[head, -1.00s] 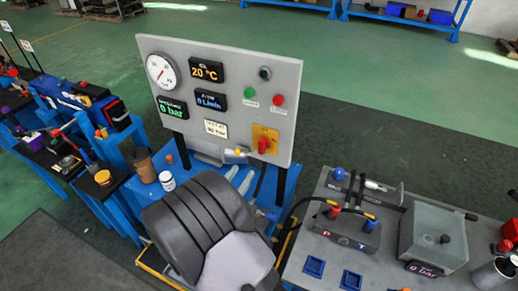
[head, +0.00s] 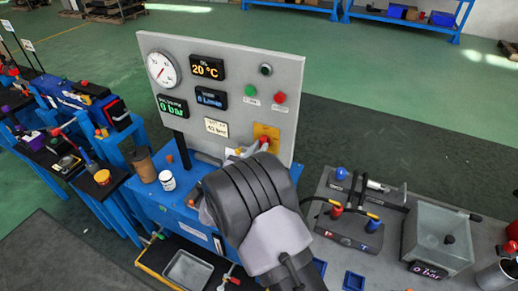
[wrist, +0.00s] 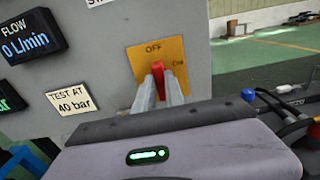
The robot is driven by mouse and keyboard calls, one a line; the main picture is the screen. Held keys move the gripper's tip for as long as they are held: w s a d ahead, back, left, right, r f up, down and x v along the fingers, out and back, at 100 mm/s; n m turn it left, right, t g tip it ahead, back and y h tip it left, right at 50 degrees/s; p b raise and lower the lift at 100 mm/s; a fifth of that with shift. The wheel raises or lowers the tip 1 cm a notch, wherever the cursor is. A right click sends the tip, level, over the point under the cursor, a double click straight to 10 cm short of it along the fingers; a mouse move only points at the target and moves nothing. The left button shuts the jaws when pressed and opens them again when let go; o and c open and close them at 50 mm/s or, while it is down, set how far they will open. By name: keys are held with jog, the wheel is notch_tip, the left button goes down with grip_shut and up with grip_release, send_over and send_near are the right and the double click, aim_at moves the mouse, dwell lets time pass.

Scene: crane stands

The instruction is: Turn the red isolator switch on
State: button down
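The red isolator switch (head: 264,142) sits on a yellow plate (wrist: 137,58) at the lower right of the grey panel. In the wrist view its red handle (wrist: 158,80) stands upright, pointing to the OFF mark; the On mark is to its right. My gripper (wrist: 158,86) is at the switch, with one finger on each side of the handle. The fingers look close against it, with little or no gap.
The panel (head: 150,42) carries a dial, displays, green and red buttons and a "Test at 40 bar" label (wrist: 68,101). A grey bench (head: 388,262) with a hose block and a box stands to the right. A cup and a white jar stand left.

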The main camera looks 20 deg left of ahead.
jog(key=shift+f+m+b, duration=0.1)
jog(key=shift+m+b, duration=0.2)
jog(key=shift+b, duration=0.05)
jog(key=m+b, duration=0.4)
jog(key=b, duration=0.1)
jog(key=m+b, duration=0.5)
jog(key=b, duration=0.1)
jog(key=m+b, duration=0.5)
jog(key=shift+d+f, duration=0.25)
jog(key=shift+d, duration=0.15)
jog(key=shift+f+m, duration=0.1)
jog(key=shift+m, duration=1.6)
jog(key=c, duration=1.4)
grip_release()
jog(key=shift+s, duration=0.15)
